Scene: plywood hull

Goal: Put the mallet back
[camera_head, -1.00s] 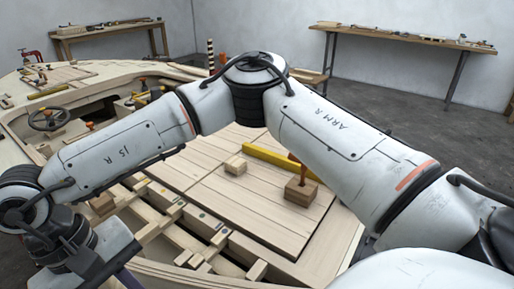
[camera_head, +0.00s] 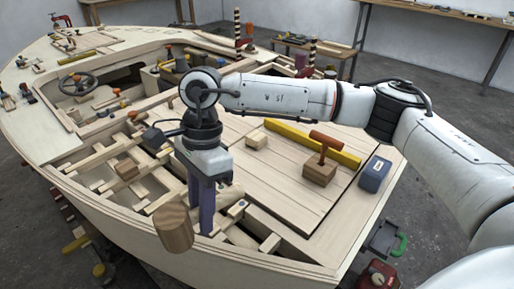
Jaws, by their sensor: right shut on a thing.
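The mallet (camera_head: 173,228) has a round wooden head and a pale handle (camera_head: 228,194). My right gripper (camera_head: 200,210) points down and is shut on the mallet's handle, with the head sticking out to the left. The mallet is in front of the open frames near the hull's near edge; whether it touches them I cannot tell. The gripper's fingers hide part of the handle. My left gripper is not in view.
The plywood hull (camera_head: 110,225) has open framing at the left. The panel's front is clear.

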